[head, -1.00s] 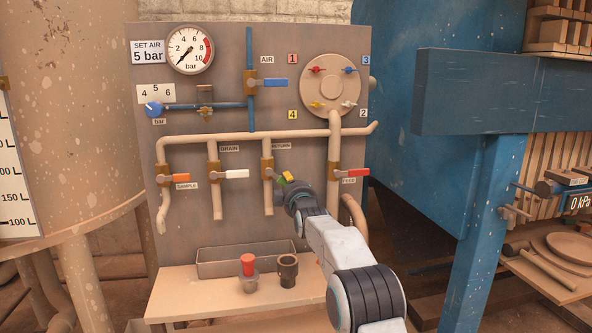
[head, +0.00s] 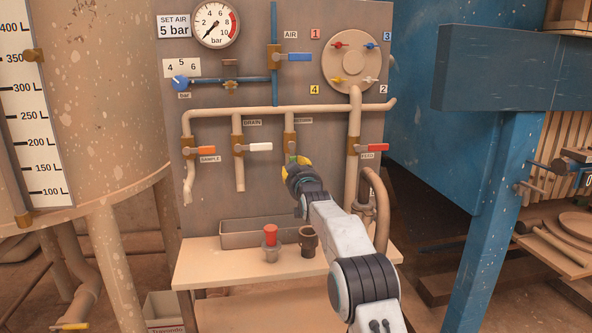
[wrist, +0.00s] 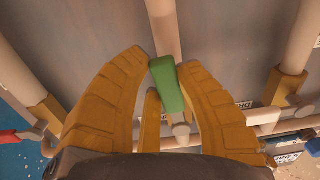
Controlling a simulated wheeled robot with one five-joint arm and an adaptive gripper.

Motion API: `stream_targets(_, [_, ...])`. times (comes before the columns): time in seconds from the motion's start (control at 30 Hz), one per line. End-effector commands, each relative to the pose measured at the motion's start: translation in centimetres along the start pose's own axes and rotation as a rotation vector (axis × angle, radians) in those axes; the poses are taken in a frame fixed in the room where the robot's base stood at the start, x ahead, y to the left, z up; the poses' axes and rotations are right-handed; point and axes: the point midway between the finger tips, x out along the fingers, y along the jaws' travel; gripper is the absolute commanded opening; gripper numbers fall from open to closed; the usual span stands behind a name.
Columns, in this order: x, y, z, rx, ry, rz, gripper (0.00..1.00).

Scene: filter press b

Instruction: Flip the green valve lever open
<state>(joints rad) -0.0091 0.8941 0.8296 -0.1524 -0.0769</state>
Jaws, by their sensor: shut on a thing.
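The green valve lever (wrist: 167,84) sits between the yellow fingers of my gripper (wrist: 164,68) in the wrist view. The fingers are shut around it, one on each side. The lever lies roughly in line with its pipe (wrist: 163,28). In the head view my gripper (head: 297,163) is in front of the RETURN pipe, just below its brass valve body (head: 290,141). Only a small green bit of the lever shows there, and the gripper hides the pipe's lower end.
Orange (head: 206,150), white (head: 260,147) and red (head: 369,148) levers stand on neighbouring pipes. The blue AIR lever (head: 299,57) is above. A tray (head: 236,237), a red-topped item (head: 271,238) and a dark mug (head: 308,241) are on the shelf below.

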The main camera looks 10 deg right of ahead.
Motion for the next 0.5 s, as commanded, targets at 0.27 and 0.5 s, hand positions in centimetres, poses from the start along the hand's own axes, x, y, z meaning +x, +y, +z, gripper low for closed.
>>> stream_targets(0.27, [0.00, 0.04, 0.07, 0.078, 0.000, 0.001, 0.00])
stream_targets(0.5, [0.00, 0.03, 0.04, 0.095, 0.000, 0.000, 0.00])
